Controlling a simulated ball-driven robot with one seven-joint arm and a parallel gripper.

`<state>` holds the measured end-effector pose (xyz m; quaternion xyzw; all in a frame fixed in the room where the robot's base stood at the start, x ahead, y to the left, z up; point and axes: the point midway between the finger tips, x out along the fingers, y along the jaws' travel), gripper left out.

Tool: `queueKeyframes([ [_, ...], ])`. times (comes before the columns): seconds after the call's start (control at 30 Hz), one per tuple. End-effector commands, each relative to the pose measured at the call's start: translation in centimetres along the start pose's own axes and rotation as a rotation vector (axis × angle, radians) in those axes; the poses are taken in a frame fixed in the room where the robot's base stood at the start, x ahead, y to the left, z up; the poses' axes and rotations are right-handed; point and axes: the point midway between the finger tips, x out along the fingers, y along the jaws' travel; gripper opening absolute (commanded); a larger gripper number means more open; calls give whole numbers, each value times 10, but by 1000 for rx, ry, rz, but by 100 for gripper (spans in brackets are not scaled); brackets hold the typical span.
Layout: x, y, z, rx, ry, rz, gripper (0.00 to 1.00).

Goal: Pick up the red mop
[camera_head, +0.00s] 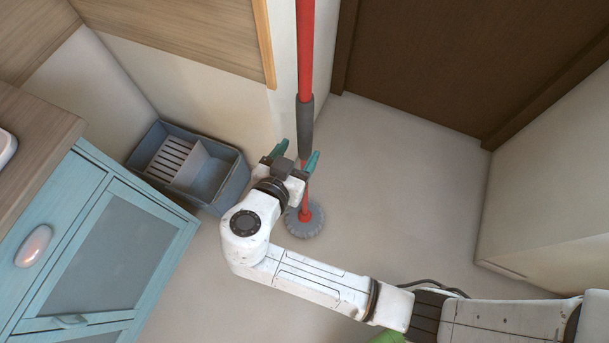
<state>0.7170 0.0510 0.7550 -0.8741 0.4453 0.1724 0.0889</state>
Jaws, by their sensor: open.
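The red mop (305,60) stands upright in the middle of the head camera view. It has a long red pole, a dark grey sleeve (305,125) partway along it, and a round grey head (307,221) on the floor. My gripper (296,154) is open, with its two teal fingers on either side of the pole just under the grey sleeve. Whether a finger touches the pole cannot be told. My gripper and wrist hide part of the lower pole.
A grey-blue crate (232,185) with a slatted divider stands on the floor by the wall, left of my gripper. A light blue cabinet (150,210) with a wooden top is at the left. A brown door (450,60) is at the back. Floor right of the mop is clear.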

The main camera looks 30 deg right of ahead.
Motion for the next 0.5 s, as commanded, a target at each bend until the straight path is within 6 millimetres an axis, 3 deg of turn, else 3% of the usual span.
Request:
queueKeyframes([
  [0.33, 31, -1, -2, -1, -2, 3, 62],
  [0.5, 56, -5, -4, -2, -3, 3, 62],
])
